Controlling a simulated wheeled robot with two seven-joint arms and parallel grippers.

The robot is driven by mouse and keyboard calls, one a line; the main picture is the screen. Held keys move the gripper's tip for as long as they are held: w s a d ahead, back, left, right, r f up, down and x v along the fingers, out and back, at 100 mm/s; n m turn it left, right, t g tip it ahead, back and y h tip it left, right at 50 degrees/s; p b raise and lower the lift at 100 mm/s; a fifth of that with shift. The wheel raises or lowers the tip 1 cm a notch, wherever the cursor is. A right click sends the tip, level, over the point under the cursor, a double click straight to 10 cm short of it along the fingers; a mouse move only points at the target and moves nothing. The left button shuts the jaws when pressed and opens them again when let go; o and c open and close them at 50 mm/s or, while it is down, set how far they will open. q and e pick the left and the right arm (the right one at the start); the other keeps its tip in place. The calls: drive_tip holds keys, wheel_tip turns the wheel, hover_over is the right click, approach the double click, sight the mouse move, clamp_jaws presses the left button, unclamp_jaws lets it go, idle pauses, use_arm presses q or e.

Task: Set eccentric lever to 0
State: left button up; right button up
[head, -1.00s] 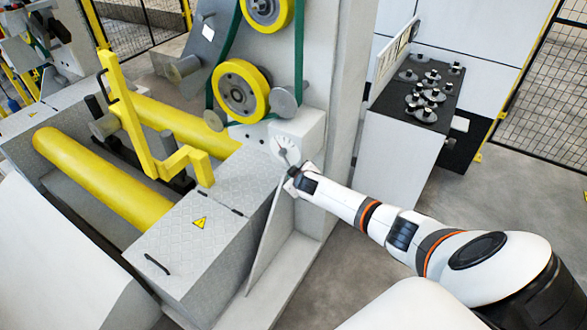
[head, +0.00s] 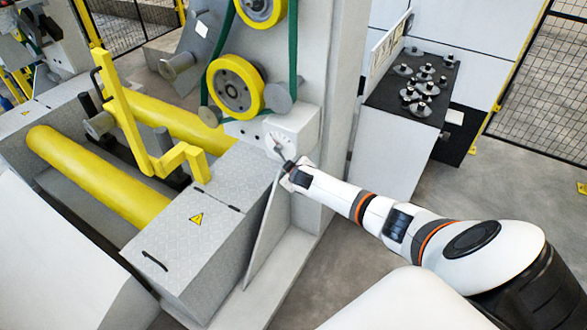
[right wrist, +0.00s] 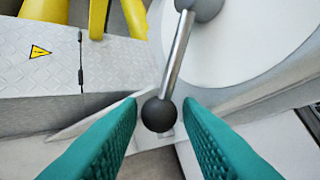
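The eccentric lever (right wrist: 177,62) is a thin metal rod with a black ball knob (right wrist: 158,115) at its lower end and a grey hub at its top. In the right wrist view it hangs down, tilted slightly, in front of a round white dial (right wrist: 245,50). In the head view the dial (head: 278,145) sits on the machine's white housing, its markings too small to read. My right gripper (right wrist: 162,112) is open, its teal fingers on either side of the knob with gaps at both sides. In the head view my right gripper (head: 290,168) is at the dial. My left gripper is not in view.
Yellow rollers (head: 95,175) and a yellow bracket (head: 135,125) lie to the left. A checker-plate box (head: 190,235) stands beside the dial. Yellow pulleys (head: 236,86) with a green belt are above. A black-topped cabinet (head: 410,95) with small parts stands at right.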

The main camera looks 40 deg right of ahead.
drive_tip(key=p+v, duration=0.1)
drive_tip(key=v, duration=1.1)
drive_tip(key=shift+f, duration=0.2)
drive_tip(key=s+a+f+g+y, duration=0.1)
drive_tip(key=s+a+f+g, duration=0.15)
drive_tip(key=s+f, duration=0.95)
drive_tip(key=s+a+f+g+y, duration=0.1)
drive_tip(key=s+a+f+g, duration=0.15)
drive_tip(key=s+f, duration=0.95)
drive_tip(key=s+a+f+g, duration=0.1)
drive_tip(key=s+a+f, duration=0.3)
drive_tip(key=s, duration=0.3)
drive_tip(key=s+a+f+g+y, duration=0.1)
drive_tip(key=s+a+f, duration=0.3)
drive_tip(key=s+f, duration=0.2)
drive_tip(key=s+a+f+g, duration=0.1)
drive_tip(key=s+a+f, duration=0.3)
drive_tip(key=s, duration=0.5)
drive_tip(key=shift+s+a+f+m+g+y, duration=0.3)
drive_tip(key=shift+s+a+f+g+y, duration=0.1)
drive_tip(key=shift+f, duration=0.35)
drive_tip(key=shift+w, duration=0.2)
